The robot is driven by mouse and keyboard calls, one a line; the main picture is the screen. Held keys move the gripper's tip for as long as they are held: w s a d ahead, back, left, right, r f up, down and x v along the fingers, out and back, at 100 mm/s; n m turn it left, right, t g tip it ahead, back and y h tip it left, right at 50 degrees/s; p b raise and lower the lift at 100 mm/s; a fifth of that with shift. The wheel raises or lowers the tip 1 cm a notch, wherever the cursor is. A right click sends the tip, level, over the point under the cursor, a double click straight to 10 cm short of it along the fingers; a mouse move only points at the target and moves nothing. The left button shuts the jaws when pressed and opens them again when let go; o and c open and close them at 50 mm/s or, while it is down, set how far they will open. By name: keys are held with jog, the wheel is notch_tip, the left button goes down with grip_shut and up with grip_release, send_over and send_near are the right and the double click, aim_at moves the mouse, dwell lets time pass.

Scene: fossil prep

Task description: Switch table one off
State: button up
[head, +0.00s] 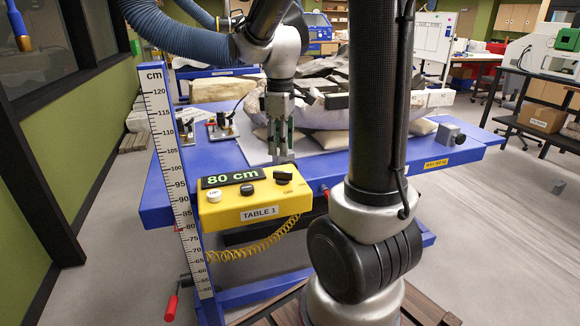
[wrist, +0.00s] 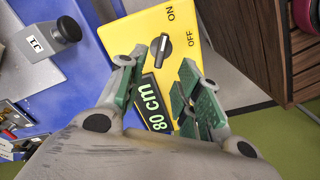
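The yellow control box (head: 240,213), labelled TABLE 1, is fixed at the front edge of the blue table (head: 160,190). Its black rotary knob (head: 283,177) is at the box's right end. In the wrist view the knob (wrist: 162,53) has ON and OFF labels beside it, and its handle lines up roughly with ON. The display (head: 232,178) reads 80 cm. A white button (head: 214,195) sits below it. My gripper (head: 281,152) is open and empty above the knob. In the wrist view its fingers (wrist: 163,75) are apart, with the knob beyond the tips.
A tall cm ruler (head: 172,160) stands left of the box, and a coiled yellow cable (head: 255,250) hangs below. Fossil blocks (head: 320,115) lie on the table behind my gripper. The floor to the right is mostly clear.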

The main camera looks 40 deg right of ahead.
aim_at(281, 172)
jog(key=shift+f+n, duration=0.1)
jog(key=shift+n, duration=0.2)
jog(key=shift+f, duration=0.25)
notch_tip(281, 172, down, 7)
jog(key=shift+f, duration=0.1)
grip_shut()
